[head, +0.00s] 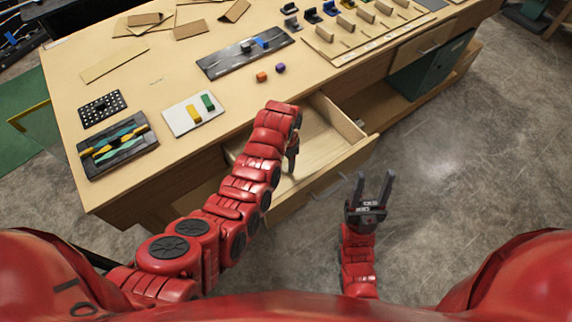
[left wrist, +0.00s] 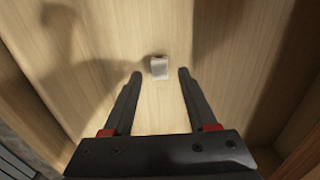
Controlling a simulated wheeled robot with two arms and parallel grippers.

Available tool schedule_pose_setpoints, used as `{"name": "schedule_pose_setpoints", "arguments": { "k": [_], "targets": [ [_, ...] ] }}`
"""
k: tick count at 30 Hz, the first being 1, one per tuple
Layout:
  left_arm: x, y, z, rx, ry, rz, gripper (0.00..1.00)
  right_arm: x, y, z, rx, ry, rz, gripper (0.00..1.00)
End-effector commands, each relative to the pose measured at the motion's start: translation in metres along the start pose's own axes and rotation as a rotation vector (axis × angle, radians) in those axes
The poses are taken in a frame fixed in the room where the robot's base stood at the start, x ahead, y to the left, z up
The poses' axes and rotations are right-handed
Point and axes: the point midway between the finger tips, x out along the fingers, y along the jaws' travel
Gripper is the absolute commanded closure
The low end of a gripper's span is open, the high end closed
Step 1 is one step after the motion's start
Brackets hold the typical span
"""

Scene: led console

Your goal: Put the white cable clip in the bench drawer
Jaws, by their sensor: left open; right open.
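The bench drawer (head: 318,138) is pulled open at the front of the wooden bench. My left gripper (head: 292,160) reaches over the bench front and points down into the drawer. In the left wrist view its two fingers (left wrist: 157,76) are apart, with nothing pinched between them. The white cable clip (left wrist: 159,68) shows just beyond and between the fingertips, against the drawer's wooden floor (left wrist: 225,50), apart from both fingers. The clip is not visible in the head view, where my left arm covers part of the drawer. My right gripper (head: 375,188) is open and empty, right of the drawer front.
On the bench (head: 150,85) lie a white tray (head: 179,125) with yellow and green blocks, a dark tool tray (head: 118,150), a black strip (head: 222,65), an orange cube (head: 262,77) and a purple cube (head: 280,69). Open floor (head: 450,160) lies at the right.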

Motion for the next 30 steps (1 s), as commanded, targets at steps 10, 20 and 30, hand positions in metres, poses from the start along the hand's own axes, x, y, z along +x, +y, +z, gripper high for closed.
{"name": "schedule_pose_setpoints", "arguments": {
  "k": [10, 20, 30],
  "targets": [
    [-0.068, 0.0, -0.001, 0.0, 0.007, -0.003, 0.42, -0.015, -0.001, 0.002, 0.0, 0.0, 0.0, 0.5],
    [-0.096, 0.0, 0.001, -0.001, 0.0, 0.0, 0.42, 0.013, 0.001, -0.002, 0.0, 0.0, 0.0, 0.5],
    [-0.095, 0.0, 0.0, 0.0, 0.0, 0.0, 0.42, 0.012, 0.001, -0.002, 0.0, 0.0, 0.0, 0.5]
  ]
}}
